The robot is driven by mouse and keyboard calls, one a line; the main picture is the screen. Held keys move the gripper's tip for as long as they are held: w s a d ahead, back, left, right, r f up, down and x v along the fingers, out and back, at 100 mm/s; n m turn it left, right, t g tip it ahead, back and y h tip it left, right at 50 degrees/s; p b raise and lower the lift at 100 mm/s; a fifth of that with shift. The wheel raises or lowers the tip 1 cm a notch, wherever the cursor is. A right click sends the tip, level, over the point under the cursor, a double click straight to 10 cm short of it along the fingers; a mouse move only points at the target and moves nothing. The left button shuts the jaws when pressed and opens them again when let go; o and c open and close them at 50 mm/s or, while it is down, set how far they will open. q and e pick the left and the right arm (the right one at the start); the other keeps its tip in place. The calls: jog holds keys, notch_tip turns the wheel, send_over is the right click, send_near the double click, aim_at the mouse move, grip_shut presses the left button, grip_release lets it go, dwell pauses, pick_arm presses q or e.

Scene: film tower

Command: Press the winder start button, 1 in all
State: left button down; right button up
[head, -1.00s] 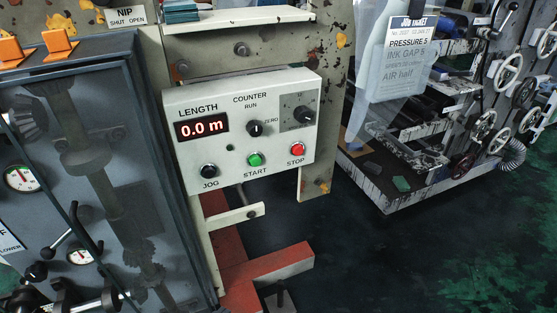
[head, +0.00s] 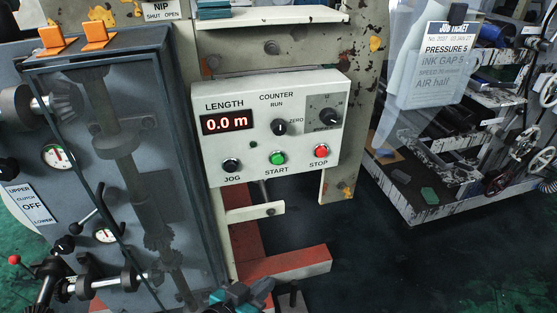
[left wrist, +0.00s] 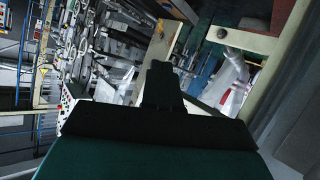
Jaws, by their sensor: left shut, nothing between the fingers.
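The green START button (head: 278,157) sits on a cream control box (head: 215,165), between the black JOG button (head: 231,165) and the red STOP button (head: 321,151). The box's red LENGTH display (head: 227,122) reads 0.0 m. My left gripper (head: 240,296) shows as a teal and dark shape at the bottom edge, below the box and apart from the buttons. In the left wrist view its dark fingers (left wrist: 161,82) are together with nothing between them. My right gripper is in neither view.
A clear-covered gear cabinet (head: 190,120) with gauges and levers stands left of the box. A red beam (head: 290,262) runs below it. A job ticket (head: 447,62) hangs at right before a shelf rack. Dark floor (head: 385,260) is open at lower right.

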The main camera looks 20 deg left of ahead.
aim_at(278, 159)
pick_arm(q)
jog(key=w+d+r+n+t, duration=0.1)
jog(key=w+r+n+t, duration=0.4)
jog(key=w+r+n, duration=0.3)
jog(key=w+r, duration=0.4)
jog(key=w, duration=0.1)
jog(key=shift+w+d+r+t+p, duration=0.15)
jog(key=shift+w+r+t+p, duration=0.15)
jog(key=shift+r+t, duration=0.1)
jog(key=shift+s, duration=0.1)
jog(key=w+a+b, duration=0.2)
jog(key=w+a, duration=0.3)
jog(key=w, duration=0.2)
jog(key=shift+w, duration=0.2)
dwell(1.2)
jog(key=shift+w+a+b, duration=0.2)
jog(key=shift+w+b, duration=0.1)
